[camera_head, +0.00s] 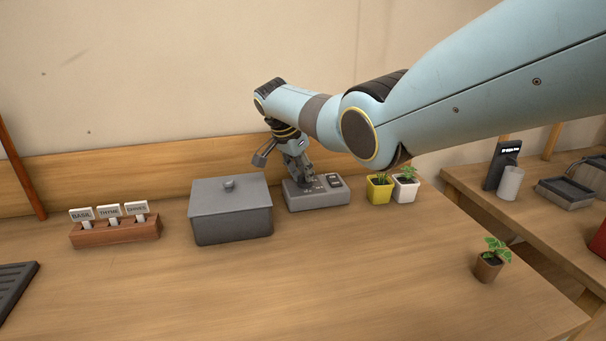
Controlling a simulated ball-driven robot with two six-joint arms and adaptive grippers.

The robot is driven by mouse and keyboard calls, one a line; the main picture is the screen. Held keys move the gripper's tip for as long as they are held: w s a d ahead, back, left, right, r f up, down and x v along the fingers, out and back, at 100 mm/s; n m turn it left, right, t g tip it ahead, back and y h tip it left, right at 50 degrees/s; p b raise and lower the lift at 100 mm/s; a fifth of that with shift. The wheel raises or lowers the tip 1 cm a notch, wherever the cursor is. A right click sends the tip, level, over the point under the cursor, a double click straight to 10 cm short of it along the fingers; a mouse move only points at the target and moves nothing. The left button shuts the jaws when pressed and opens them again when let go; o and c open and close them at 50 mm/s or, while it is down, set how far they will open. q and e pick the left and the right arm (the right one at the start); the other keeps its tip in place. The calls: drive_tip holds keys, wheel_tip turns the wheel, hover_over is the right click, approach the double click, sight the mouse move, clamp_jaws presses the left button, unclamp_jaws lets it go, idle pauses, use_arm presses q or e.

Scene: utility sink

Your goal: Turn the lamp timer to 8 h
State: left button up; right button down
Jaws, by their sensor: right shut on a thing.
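The lamp timer seems to be the low grey box (322,201) at the back of the wooden table, with small dark parts on its top. My right arm reaches in from the upper right. My right gripper (303,182) points down onto the left part of the box's top. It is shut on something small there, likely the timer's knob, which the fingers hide. The markings are too small to read, so the setting cannot be told. My left gripper is not in view.
A grey lidded box (232,215) stands just left of the timer. A yellow pot (379,192) and a white pot (405,191) stand to its right. A wooden holder with herb labels (117,234) is at the left. A brown pot (488,269) stands front right. The front middle is clear.

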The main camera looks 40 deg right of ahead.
drive_tip(key=shift+s+f, duration=0.15)
drive_tip(key=shift+f, duration=0.05)
drive_tip(key=c, duration=1.3)
unclamp_jaws()
drive_tip(key=shift+r, duration=0.15)
drive_tip(key=shift+a+r, duration=0.1)
drive_tip(key=shift+r, duration=0.15)
drive_tip(key=v, duration=1.1)
drive_tip(key=shift+r, duration=0.1)
